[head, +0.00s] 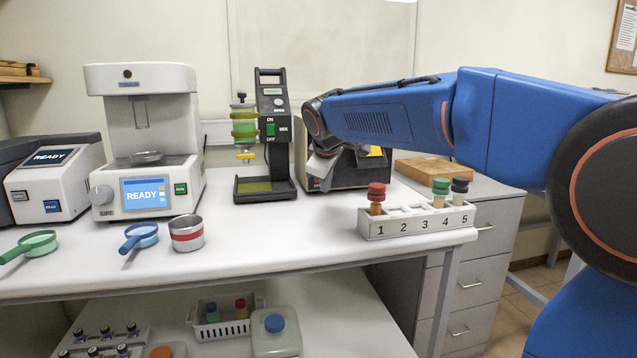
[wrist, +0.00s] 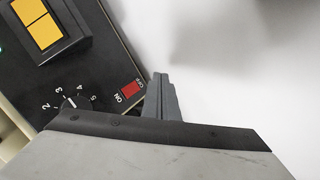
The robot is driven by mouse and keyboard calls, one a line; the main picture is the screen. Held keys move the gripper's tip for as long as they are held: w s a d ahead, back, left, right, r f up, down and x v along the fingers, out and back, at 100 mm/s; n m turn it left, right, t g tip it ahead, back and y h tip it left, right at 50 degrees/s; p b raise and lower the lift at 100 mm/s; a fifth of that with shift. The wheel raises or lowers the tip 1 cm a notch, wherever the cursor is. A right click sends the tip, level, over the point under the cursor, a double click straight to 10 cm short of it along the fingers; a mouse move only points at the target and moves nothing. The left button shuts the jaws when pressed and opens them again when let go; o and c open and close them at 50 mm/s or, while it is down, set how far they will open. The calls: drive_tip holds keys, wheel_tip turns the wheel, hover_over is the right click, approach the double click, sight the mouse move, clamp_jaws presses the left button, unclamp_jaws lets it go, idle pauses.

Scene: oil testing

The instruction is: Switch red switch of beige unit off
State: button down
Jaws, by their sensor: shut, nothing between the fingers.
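The beige unit (head: 350,175) stands at the back right of the bench, partly hidden by my arm. Its dark front panel (wrist: 85,75) fills the upper left of the wrist view. The red switch (wrist: 131,90) sits near the panel's edge, with ON and OFF printed on either side of it. My gripper (wrist: 160,88) is shut and empty, its tips just to the right of the switch in the wrist view. I cannot tell whether they touch it. In the head view my gripper (head: 322,172) is in front of the unit's left part.
A numbered dial (wrist: 73,102) and a yellow-orange double button (wrist: 37,22) are on the same panel. A stand with a green-banded vessel (head: 245,125) is left of the unit. A white tube rack (head: 415,222) stands at the front right. The bench between is clear.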

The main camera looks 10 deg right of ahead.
drive_tip(key=shift+w+f, duration=0.15)
drive_tip(key=shift+w, duration=1.15)
drive_tip(key=shift+w+f, duration=0.15)
drive_tip(key=shift+w, duration=1.15)
drive_tip(key=shift+w, duration=0.15)
drive_tip(key=shift+w+f, duration=0.1)
drive_tip(key=shift+w, duration=0.2)
drive_tip(key=shift+w, duration=0.25)
idle(0.7)
drive_tip(key=shift+s, duration=0.1)
drive_tip(key=shift+s, duration=0.65)
drive_tip(key=shift+s+r, duration=0.2)
drive_tip(key=shift+s, duration=1.05)
drive_tip(key=shift+s+r, duration=0.2)
drive_tip(key=shift+s, duration=1)
